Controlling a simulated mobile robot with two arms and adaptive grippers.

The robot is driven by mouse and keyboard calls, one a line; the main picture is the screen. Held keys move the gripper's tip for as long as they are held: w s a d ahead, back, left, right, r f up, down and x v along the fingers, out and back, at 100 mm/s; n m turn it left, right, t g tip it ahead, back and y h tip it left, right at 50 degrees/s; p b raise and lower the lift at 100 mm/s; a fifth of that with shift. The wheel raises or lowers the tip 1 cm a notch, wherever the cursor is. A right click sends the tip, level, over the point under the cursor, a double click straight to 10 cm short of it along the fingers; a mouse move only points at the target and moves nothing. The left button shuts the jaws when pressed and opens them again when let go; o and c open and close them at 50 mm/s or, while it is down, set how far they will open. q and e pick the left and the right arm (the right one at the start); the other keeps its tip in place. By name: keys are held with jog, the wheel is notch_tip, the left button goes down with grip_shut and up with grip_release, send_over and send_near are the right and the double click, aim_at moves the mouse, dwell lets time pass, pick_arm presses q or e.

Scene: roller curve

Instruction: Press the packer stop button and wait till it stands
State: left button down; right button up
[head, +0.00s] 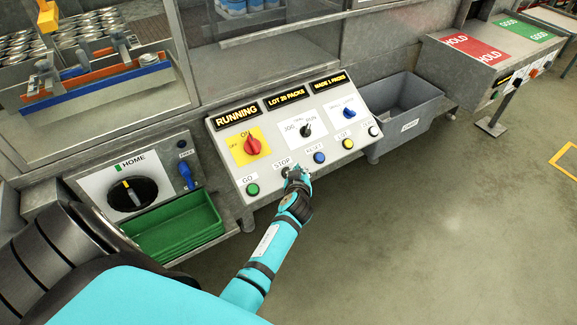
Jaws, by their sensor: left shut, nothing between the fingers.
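The sloped control panel (264,168) of the packer stands in the middle of the head view. Its displays read RUNNING (236,116), LOT 20 PACKS and MADE 1 PACKS. My left gripper (291,172) is shut and empty at the panel's lower row, just under the STOP label (282,162). It covers most of the stop button, so I cannot tell whether the fingertips touch or press it. The green GO button (253,189) is to its left and the blue RESET button (319,157) to its right. My right gripper is not in view.
A red rotary switch (252,146) on yellow and two selector knobs sit higher on the panel. A HOME dial (132,194) and green tray (177,229) are at left. A grey bin (408,112) stands right of the panel, beside the HOLD and GOOD table. The floor at right is clear.

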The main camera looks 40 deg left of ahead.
aim_at(289, 169)
pick_arm(q)
jog(key=r, duration=0.1)
jog(key=a+r, duration=0.1)
jog(key=r+n, duration=0.1)
jog(key=shift+w+a+r+y, duration=0.15)
jog(key=shift+w+r+y, duration=0.15)
jog(key=shift+w+y, duration=0.1)
jog(key=shift+f, duration=0.1)
jog(key=shift+w+a+f+b, duration=0.25)
jog(key=shift+a+f+b, duration=0.4)
jog(key=shift+f+b, duration=0.45)
jog(key=shift+w+a+f+b, duration=0.3)
jog(key=shift+a+f+b, duration=0.5)
jog(key=shift+f, duration=0.6)
jog(key=shift+w+a+f+b, duration=0.25)
jog(key=shift+a+f+b, duration=0.3)
jog(key=shift+f+b, duration=0.6)
jog(key=shift+f, duration=0.15)
jog(key=shift+f, duration=0.15)
jog(key=shift+w+a+f+b, duration=0.1)
jog(key=shift+a+f+b, duration=0.1)
jog(key=shift+b, duration=0.2)
